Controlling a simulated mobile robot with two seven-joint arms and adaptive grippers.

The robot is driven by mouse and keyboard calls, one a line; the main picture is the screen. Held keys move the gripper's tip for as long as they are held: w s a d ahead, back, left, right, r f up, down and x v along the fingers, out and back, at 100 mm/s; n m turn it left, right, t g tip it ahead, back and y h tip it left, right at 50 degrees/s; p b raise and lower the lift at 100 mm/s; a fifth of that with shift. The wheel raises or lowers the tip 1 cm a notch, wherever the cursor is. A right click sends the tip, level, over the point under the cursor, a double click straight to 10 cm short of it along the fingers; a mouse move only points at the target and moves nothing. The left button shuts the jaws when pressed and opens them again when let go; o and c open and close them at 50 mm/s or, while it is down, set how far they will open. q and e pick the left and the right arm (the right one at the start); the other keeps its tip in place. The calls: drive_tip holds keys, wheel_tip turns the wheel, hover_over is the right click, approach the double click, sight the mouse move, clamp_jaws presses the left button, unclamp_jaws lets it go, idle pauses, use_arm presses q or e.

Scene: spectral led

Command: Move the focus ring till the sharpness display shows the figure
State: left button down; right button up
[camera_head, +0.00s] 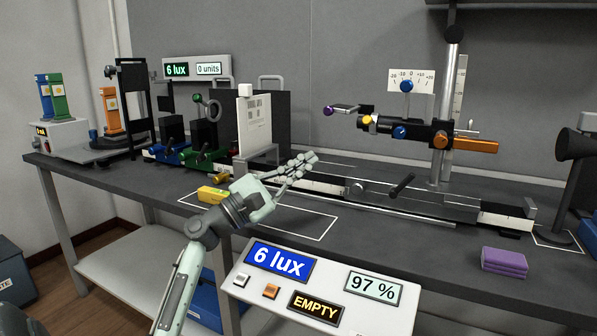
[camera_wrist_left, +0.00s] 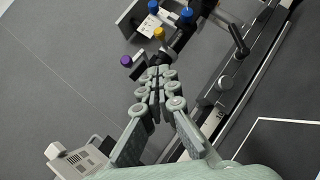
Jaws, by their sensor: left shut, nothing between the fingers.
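A front panel (camera_head: 340,310) carries a blue "6 lux" display (camera_head: 281,261), a pale "97 %" display (camera_head: 374,288) and an "EMPTY" sign (camera_head: 315,307). No display is labelled sharpness. An optical head (camera_head: 420,132) on a post at the right has blue, yellow and purple knobs and an orange barrel (camera_head: 469,145); I cannot tell which part is the focus ring. My left gripper (camera_head: 309,158) is shut and empty above the bench, left of the optical head. In the left wrist view its closed fingers (camera_wrist_left: 157,72) point towards the purple knob (camera_wrist_left: 126,60). My right gripper is out of view.
A long rail (camera_head: 410,207) with a black lever (camera_head: 402,184) runs along the bench. Left of my gripper stand a white printed card (camera_head: 254,126) and green and blue holders. A yellow block (camera_head: 212,194) and a purple pad (camera_head: 504,262) lie on the bench.

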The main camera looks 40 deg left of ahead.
use_arm(q)
drive_tip(key=w+d+m+g+p, duration=0.2)
drive_tip(key=w+d+m+g, duration=0.15)
drive_tip(key=d+m, duration=0.5)
wheel_tip(320, 180, up, 14)
drive_tip(key=m+y+p, duration=0.5)
drive_tip(key=m+y, duration=0.2)
drive_tip(key=y, duration=0.7)
hover_over(372, 120)
drive_tip(key=s+a, duration=0.2)
drive_tip(key=f, duration=0.2)
drive_tip(key=d+f, duration=0.1)
drive_tip(key=shift+s+f, duration=0.1)
drive_tip(key=shift+f, duration=0.3)
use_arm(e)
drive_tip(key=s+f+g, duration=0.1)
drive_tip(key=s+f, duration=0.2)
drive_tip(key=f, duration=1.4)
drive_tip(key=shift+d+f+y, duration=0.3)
